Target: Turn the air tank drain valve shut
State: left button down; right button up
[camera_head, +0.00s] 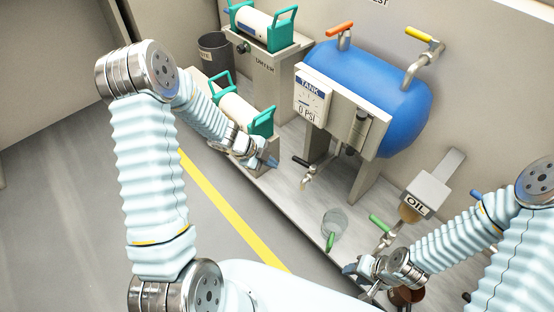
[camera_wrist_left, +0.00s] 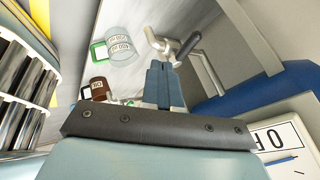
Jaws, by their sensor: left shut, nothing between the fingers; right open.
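The drain valve, with a black handle (camera_head: 300,161) and a metal spout, sits low under the blue air tank (camera_head: 372,85). In the left wrist view the dark handle (camera_wrist_left: 188,45) points up and right from its metal body. The tank panel (camera_head: 311,98) reads 0 PSI. My left gripper (camera_head: 271,162) is shut and empty, left of the handle in the head view and seemingly apart from it. Its blue fingers (camera_wrist_left: 160,85) point toward the valve in the wrist view. My right gripper (camera_head: 358,272) is open, low on the right near the oil station.
A clear jug with a green handle (camera_head: 335,222) stands on the platform below the valve. A green-handled valve (camera_head: 379,223) sits under the OIL box (camera_head: 424,192). The floor left of the yellow line is clear.

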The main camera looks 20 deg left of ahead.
aim_at(304, 163)
pick_arm(q)
jog(key=w+d+f, duration=0.4)
jog(key=w+f, duration=0.2)
jog(key=w, duration=0.1)
jog(key=shift+d+f+b, duration=0.3)
jog(key=shift+d+b, duration=0.1)
pick_arm(e)
jog(key=shift+f, duration=0.6)
pick_arm(q)
jog(key=shift+a, duration=0.1)
pick_arm(e)
jog(key=shift+d, duration=0.15)
